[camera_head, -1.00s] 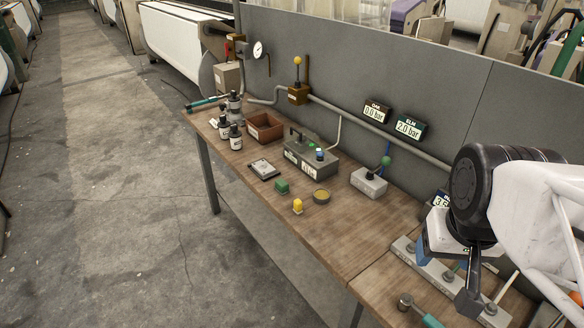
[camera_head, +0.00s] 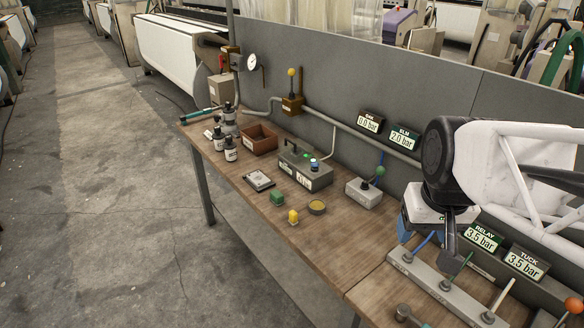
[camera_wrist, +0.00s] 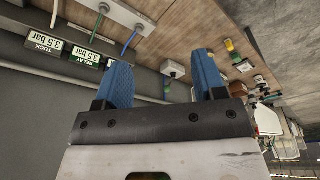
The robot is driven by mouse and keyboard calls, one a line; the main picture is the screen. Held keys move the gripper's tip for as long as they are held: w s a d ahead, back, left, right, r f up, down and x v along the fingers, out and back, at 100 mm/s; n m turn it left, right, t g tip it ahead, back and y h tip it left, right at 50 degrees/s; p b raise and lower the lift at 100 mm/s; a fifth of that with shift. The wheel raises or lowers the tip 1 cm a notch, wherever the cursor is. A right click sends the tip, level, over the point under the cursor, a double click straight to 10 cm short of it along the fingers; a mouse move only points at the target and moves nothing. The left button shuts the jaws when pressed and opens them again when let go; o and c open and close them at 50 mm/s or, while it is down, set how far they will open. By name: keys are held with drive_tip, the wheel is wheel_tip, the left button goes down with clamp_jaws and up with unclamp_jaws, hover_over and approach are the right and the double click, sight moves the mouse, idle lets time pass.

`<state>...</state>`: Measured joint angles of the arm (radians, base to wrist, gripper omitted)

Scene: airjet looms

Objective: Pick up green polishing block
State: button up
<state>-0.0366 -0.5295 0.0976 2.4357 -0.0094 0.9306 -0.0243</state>
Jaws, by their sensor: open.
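The green polishing block (camera_head: 277,198) is a small block on the wooden bench in the head view, between a dark flat pad and a yellow block. In the wrist view, small yellow and green shapes (camera_wrist: 234,57) show just right of the right finger; I cannot clearly separate the green block there. My gripper (camera_wrist: 163,62) has two blue fingers spread wide apart with nothing between them. In the head view my arm is at the right, over the hose rack, well apart from the green block.
Bottles (camera_head: 230,150) stand left.

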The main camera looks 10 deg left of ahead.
drive_tip(key=w+a+n, duration=0.1)
drive_tip(key=w+a, duration=0.2)
drive_tip(key=w, duration=0.4)
drive_tip(key=w+a+n, duration=0.1)
drive_tip(key=w+a, duration=0.2)
drive_tip(key=w, duration=0.5)
drive_tip(key=n+g, duration=0.2)
drive_tip(key=n, duration=0.4)
hover_over(277, 193)
drive_tip(key=f, duration=2.3)
drive_tip(key=shift+d+f, duration=0.15)
drive_tip(key=shift+d, duration=0.1)
drive_tip(key=shift+w+a+f, duration=0.1)
drive_tip(key=shift+a+f, duration=0.15)
drive_tip(key=shift+f, duration=0.1)
drive_tip(key=shift+f, duration=1.2)
drive_tip(key=shift+f, duration=0.1)
